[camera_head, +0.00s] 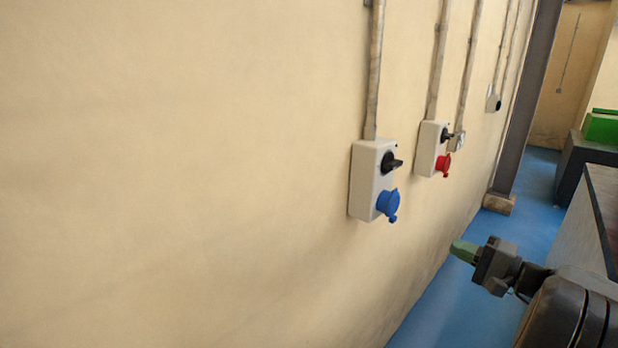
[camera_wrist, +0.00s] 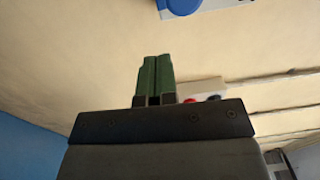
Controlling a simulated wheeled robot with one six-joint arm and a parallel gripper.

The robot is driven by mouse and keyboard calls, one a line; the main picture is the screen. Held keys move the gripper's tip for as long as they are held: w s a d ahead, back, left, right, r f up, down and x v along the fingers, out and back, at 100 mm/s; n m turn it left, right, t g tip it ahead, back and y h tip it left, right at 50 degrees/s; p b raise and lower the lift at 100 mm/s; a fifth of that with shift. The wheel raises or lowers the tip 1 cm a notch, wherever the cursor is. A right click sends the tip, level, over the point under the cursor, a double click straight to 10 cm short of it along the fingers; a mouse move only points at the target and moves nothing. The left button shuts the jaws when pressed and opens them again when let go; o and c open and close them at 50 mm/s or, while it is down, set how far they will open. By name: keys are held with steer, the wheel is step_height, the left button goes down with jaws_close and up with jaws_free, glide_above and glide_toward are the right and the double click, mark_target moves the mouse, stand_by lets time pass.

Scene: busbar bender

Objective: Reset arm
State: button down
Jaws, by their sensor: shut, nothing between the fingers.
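My gripper (camera_head: 461,249) shows at the lower right in the head view, with green fingers pointing left towards the beige wall. In the wrist view its two green fingers (camera_wrist: 156,77) lie side by side, shut and empty. The gripper is apart from the wall, below and to the right of a white socket box (camera_head: 365,180) with a black rotary switch (camera_head: 391,163) and a blue socket cover (camera_head: 388,204). Part of a blue and white fitting (camera_wrist: 185,6) shows at the top edge of the wrist view.
A second box (camera_head: 429,148) with a red socket (camera_head: 443,165) is farther along the wall (camera_head: 180,170). Grey conduits run up from the boxes. A dark column (camera_head: 524,100) stands beyond. A bench (camera_head: 603,215) is at the right edge. Blue floor (camera_head: 440,305) is clear below.

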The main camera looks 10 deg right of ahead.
step_height(320, 180, down, 8)
steer(key=s+a+m+g+h, duration=0.1)
steer(key=s+m+g+h, duration=0.1)
steer(key=g, duration=0.2)
steer(key=s+a+f+n+g+h, duration=0.3)
steer(key=s+a+f+g+h, duration=0.3)
steer(key=a, duration=0.4)
steer(key=s+a+r+n+h+p, duration=0.2)
steer(key=s+a+r+n+h, duration=0.1)
steer(key=a+n, duration=0.7)
steer(key=shift+s+a+r+g, duration=0.4)
steer(key=shift+s+a+r, duration=0.25)
steer(key=shift+a, duration=0.2)
